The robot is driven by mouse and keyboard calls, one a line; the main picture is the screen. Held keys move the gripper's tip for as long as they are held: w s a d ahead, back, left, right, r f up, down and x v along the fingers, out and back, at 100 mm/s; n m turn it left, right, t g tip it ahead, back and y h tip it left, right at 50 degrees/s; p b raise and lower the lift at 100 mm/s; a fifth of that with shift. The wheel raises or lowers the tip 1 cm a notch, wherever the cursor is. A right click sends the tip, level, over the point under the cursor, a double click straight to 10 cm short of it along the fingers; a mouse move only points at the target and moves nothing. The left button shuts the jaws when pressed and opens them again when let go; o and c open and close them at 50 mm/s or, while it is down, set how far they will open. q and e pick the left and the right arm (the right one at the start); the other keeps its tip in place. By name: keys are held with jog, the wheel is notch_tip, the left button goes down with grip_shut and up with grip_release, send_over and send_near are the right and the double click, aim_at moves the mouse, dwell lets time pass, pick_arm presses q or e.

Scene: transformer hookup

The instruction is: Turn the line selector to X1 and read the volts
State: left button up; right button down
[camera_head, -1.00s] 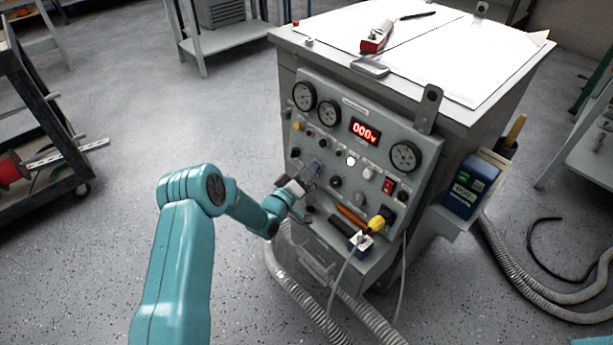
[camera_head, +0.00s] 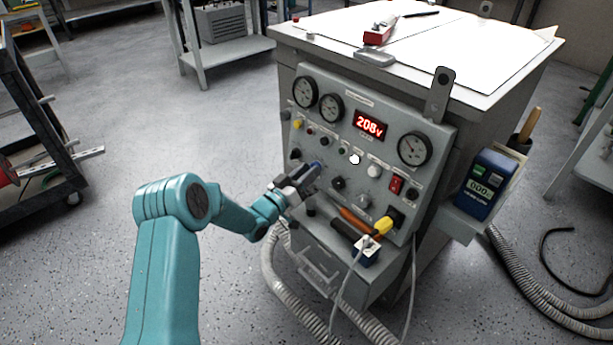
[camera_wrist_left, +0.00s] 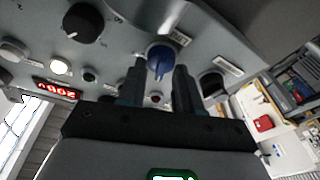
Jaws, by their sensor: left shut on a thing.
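The grey test panel (camera_head: 340,185) stands upright on the front of the cabinet. Its red digital display (camera_head: 370,125) reads 208v, and the lit display (camera_wrist_left: 53,89) also shows in the left wrist view, turned round. My left gripper (camera_head: 298,178) is at the panel's left side, shut on the blue selector knob (camera_wrist_left: 160,58). In the wrist view the fingers stand either side of the knob, whose pointer aims toward them. The knob's blue top (camera_head: 316,165) just shows in the head view. Its position labels are too small to read. My right gripper is not in view.
A black knob (camera_wrist_left: 84,22), dial gauges (camera_head: 414,148), a red switch (camera_head: 396,184) and a yellow plug (camera_head: 382,226) are nearby on the panel. A blue meter (camera_head: 484,185) sits at the right side. Hoses (camera_head: 535,285) lie on the floor.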

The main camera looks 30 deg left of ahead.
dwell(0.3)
pick_arm(q)
jog(key=o, duration=1)
jog(key=p+v, duration=0.3)
jog(key=v, duration=1.3)
jog(key=shift+s, duration=0.15)
